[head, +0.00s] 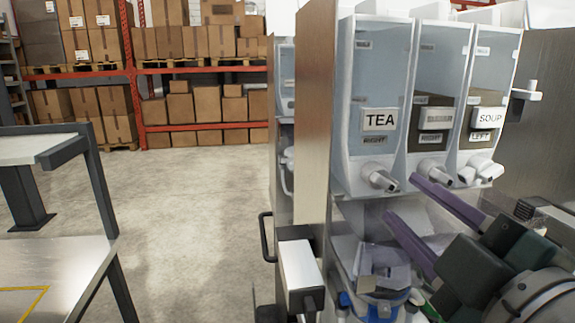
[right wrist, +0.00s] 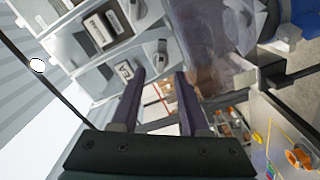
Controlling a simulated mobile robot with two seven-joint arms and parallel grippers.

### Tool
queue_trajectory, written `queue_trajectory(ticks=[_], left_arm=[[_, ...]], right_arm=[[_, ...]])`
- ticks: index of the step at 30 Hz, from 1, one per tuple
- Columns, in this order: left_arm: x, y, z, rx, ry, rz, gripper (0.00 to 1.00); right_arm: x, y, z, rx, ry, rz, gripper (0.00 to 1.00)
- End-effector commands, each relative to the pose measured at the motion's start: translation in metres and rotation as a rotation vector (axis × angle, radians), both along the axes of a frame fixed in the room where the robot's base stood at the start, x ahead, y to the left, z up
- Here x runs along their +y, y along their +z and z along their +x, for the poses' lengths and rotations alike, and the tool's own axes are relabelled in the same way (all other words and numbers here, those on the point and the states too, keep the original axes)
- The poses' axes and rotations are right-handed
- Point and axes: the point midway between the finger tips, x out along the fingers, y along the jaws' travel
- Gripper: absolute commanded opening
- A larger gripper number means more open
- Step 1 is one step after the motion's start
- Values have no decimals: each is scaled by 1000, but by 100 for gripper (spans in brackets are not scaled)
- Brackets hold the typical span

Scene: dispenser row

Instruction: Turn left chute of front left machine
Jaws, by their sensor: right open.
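The dispensing machine (head: 345,60) fills the right half of the head view. Its clear canisters carry labels: TEA (head: 380,119) over RIGHT, a blurred middle one (head: 435,118), and SOUP (head: 488,117) over LEFT. A white chute (head: 482,170) sits under the LEFT label; another white chute (head: 380,181) sits under RIGHT. My right gripper (head: 402,198) has long purple fingers, open and empty, in front of the machine just below the chutes. The right wrist view shows its spread fingers (right wrist: 160,75) with a chute (right wrist: 160,47) beyond the tips. My left gripper is not in view.
A white box-like part (head: 299,270) and a dark handle (head: 265,237) stick out at the machine's left side. A grey table (head: 60,265) stands at the left. Open concrete floor (head: 195,200) lies between. Racks with boxes (head: 205,75) stand behind.

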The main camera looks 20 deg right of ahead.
Motion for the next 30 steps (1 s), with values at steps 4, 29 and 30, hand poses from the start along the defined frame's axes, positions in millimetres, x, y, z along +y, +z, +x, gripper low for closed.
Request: queue_trajectory(ticks=[4, 29, 30], left_arm=[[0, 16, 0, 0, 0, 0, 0], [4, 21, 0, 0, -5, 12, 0], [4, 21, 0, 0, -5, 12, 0]], right_arm=[[-6, 4, 26, -1, 0, -1, 45], [-12, 0, 50, 0, -1, 1, 15], [-12, 0, 50, 0, -1, 1, 10]])
